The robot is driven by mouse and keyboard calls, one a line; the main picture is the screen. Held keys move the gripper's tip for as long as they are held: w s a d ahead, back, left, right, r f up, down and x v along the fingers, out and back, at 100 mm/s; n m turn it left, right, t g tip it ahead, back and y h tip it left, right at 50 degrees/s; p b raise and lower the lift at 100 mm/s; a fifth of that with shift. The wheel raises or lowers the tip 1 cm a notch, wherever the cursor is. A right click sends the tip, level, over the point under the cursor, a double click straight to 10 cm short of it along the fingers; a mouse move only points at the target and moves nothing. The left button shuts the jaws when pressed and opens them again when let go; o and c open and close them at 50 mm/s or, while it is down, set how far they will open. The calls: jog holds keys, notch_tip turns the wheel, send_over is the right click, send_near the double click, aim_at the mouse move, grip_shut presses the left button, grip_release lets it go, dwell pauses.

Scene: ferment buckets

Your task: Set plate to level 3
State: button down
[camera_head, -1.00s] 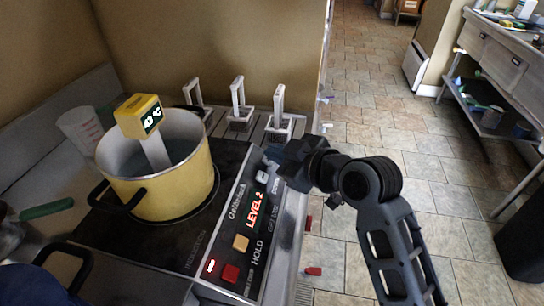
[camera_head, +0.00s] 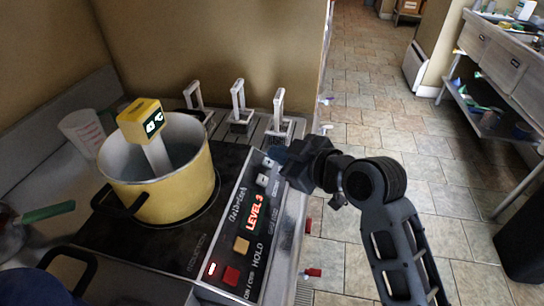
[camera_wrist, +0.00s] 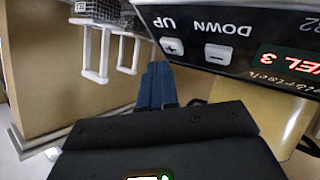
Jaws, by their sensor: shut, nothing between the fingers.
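The hot plate (camera_head: 170,240) has a slanted control panel whose red display (camera_head: 254,212) reads LEVEL 3. In the wrist view the display (camera_wrist: 290,63) is upside down and cut off. The UP button with a plus (camera_wrist: 172,46) and the DOWN button with a minus (camera_wrist: 218,54) show there. My gripper (camera_head: 276,154) is at the far end of the panel, by the UP button (camera_head: 268,163). Its blue fingers (camera_wrist: 158,68) are shut and empty, with the tips close to the UP button; I cannot tell whether they touch it.
A yellow pot (camera_head: 160,183) stands on the plate, with a yellow thermometer (camera_head: 142,120) at its rim. Tan (camera_head: 242,245) and red (camera_head: 231,276) buttons sit at the panel's near end. Several upright pale handles (camera_head: 238,100) stand behind. Tiled floor lies open to the right.

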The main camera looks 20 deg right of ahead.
jog(key=shift+s+r, duration=0.1)
jog(key=shift+r, duration=0.1)
jog(key=r+p, duration=0.1)
jog(key=s+d+r+p, duration=0.1)
jog(key=d+r+p, duration=0.1)
jog(key=r, duration=0.1)
jog(key=shift+s+r, duration=0.1)
jog(key=shift+s, duration=0.1)
dwell(0.4)
dwell(0.3)
